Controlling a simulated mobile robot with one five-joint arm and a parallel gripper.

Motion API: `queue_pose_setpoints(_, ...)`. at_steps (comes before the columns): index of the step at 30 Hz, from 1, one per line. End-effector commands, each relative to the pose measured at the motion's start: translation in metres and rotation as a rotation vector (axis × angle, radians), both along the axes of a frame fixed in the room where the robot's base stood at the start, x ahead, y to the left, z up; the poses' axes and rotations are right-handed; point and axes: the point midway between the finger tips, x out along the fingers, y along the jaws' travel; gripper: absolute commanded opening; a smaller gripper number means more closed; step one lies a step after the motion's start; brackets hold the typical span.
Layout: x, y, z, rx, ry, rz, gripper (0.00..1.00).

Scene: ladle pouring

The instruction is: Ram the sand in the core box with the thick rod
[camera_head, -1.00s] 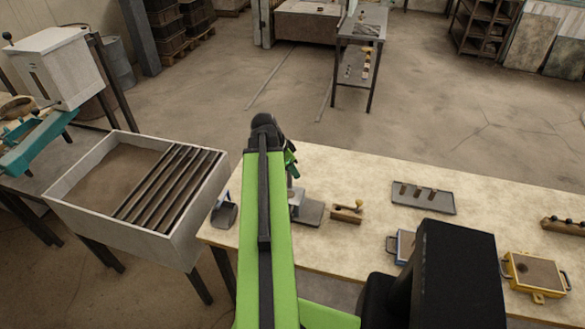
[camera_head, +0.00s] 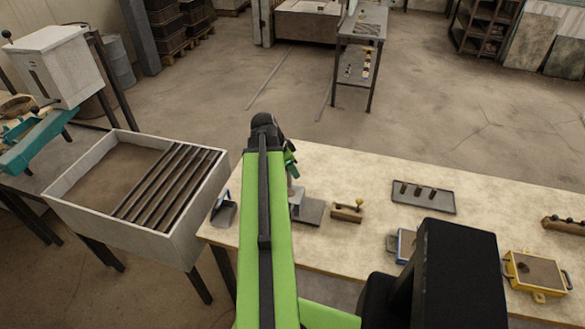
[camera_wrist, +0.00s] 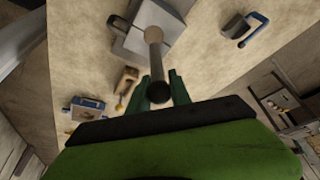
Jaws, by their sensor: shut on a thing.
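My gripper (camera_wrist: 160,78) is shut on a rod (camera_wrist: 154,52), which sits between its green fingers in the wrist view. The rod's dark, round near end faces the camera. Its far end lies over a grey metal block with a plate (camera_wrist: 121,44); I cannot tell whether they touch. In the head view my arm hides most of the gripper (camera_head: 290,165); the grey plate (camera_head: 313,212) shows just right of the arm. A yellow box with sand (camera_head: 537,272) stands at the table's right.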

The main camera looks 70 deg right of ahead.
Motion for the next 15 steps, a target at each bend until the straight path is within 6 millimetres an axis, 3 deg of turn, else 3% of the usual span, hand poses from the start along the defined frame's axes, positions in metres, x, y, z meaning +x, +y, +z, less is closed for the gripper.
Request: queue_pose_setpoints(15, 0.001, 0.0, -0.033, 0.0, 0.0, 0.001, 0.0)
